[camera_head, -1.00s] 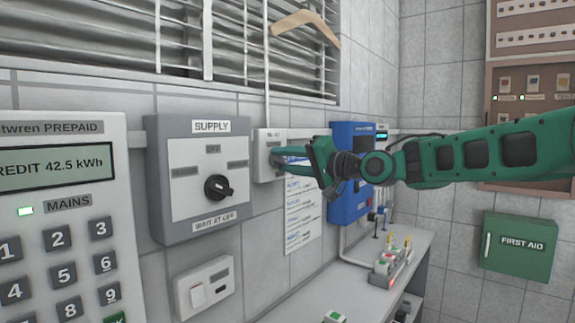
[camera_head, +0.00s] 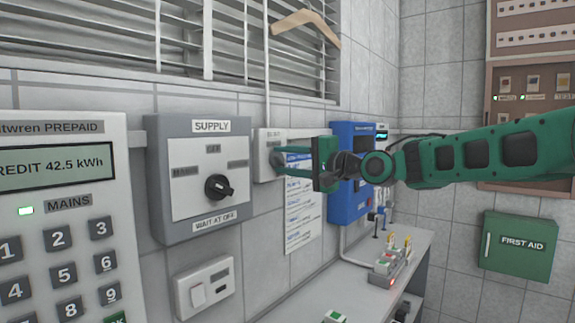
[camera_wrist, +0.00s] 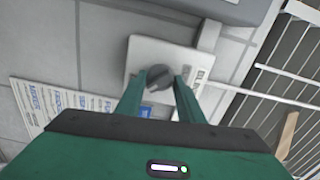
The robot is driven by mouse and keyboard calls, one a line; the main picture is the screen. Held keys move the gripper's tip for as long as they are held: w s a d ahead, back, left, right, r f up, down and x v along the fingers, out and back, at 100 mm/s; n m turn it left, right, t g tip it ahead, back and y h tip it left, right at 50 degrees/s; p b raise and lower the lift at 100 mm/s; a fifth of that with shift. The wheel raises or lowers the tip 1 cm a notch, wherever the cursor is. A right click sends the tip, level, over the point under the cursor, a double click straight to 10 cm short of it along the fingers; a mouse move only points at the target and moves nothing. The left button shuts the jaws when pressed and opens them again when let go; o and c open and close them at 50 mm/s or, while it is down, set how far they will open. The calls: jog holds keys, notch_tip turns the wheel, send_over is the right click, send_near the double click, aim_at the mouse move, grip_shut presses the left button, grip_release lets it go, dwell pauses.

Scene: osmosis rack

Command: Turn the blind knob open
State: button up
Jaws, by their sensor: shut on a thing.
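The blind knob (camera_wrist: 158,78) is a round grey knob on a white wall box (camera_head: 265,144) labelled for the blind, below the slatted window blind (camera_head: 250,45). In the wrist view the box (camera_wrist: 135,52) appears tilted. My green gripper (camera_wrist: 160,95) has one finger on each side of the knob and is shut on it. In the head view my gripper (camera_head: 283,161) reaches in from the right, and its fingers hide most of the knob. The blind's slats appear tilted with dark gaps between them.
A grey SUPPLY switch box (camera_head: 160,180) with a black knob is left of the blind box. A printed sheet (camera_head: 303,215) hangs below my gripper and a blue unit (camera_head: 345,205) stands behind it. A bench (camera_head: 350,285) runs below. A wooden hanger (camera_head: 305,24) hangs on the blind.

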jog(key=shift+w+d, duration=0.1)
jog(key=o, duration=1.1)
jog(key=shift+f, duration=0.1)
jog(key=shift+c, duration=0.2)
jog(key=v, duration=1)
jog(key=shift+d, duration=0.25)
